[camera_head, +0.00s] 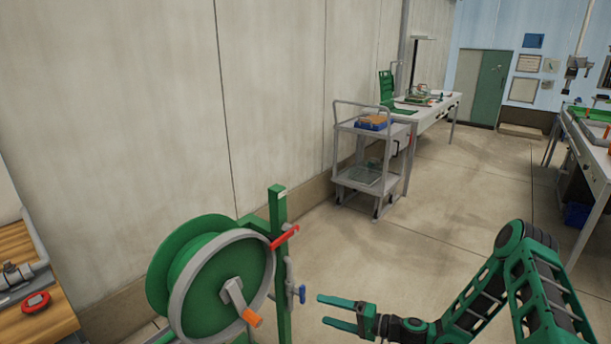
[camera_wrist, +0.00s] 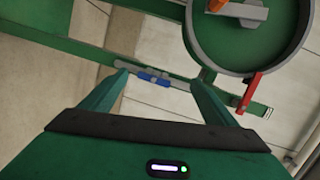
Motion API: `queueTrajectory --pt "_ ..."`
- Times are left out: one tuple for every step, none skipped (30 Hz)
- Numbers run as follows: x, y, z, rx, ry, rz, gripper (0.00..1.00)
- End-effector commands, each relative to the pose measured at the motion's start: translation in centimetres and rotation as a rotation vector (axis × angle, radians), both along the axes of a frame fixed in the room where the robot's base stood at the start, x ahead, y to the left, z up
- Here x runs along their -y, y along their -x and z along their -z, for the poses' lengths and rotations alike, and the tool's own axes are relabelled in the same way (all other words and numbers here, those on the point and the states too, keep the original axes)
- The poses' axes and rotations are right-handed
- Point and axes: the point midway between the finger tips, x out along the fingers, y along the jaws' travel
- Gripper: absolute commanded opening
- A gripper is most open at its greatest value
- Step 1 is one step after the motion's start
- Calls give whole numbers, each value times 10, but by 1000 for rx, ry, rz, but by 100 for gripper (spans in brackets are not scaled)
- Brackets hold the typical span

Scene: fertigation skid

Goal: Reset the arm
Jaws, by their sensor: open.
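My gripper (camera_head: 340,313) is at the lower middle of the head view, with its two green fingers apart and nothing between them. It points left toward a green hose reel (camera_head: 222,285) on a green post (camera_head: 279,255). A blue-handled valve (camera_head: 302,293) on the post is a short way left of the fingertips. In the wrist view the gripper's fingers (camera_wrist: 158,95) are spread, and the blue valve handle (camera_wrist: 153,80) shows beyond them, between the tips. The reel (camera_wrist: 250,30) is at the upper right there.
A red lever (camera_head: 285,237) sticks out from the post. A bench with a red handwheel (camera_head: 36,302) is at the lower left. A grey cart (camera_head: 345,155) stands by the wall, with a white workbench (camera_head: 430,112) behind it. The middle floor is clear.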

Motion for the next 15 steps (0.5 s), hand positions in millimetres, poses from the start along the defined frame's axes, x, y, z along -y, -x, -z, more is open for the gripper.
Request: queueTrajectory --pt "3 3 -7 8 44 -41 81" --pt "5 6 -9 9 69 -66 81" --pt "8 10 -12 11 103 -94 81" --pt "11 13 -14 9 128 -117 81" --pt "14 15 -16 8 156 -137 81" --pt "18 19 -20 7 191 -164 81" --pt "22 22 -22 5 217 -185 81" --pt "26 25 -24 2 243 -204 81" --pt "31 29 -27 -3 279 -227 81" --pt "36 31 -30 -6 307 -243 81" --pt "40 34 -33 -9 333 -260 81" --pt "48 38 -36 -17 369 -279 81" --pt "53 41 -39 -23 397 -293 81" --pt "58 43 -42 -28 422 -306 81" --pt "65 48 -46 -36 459 -323 81"
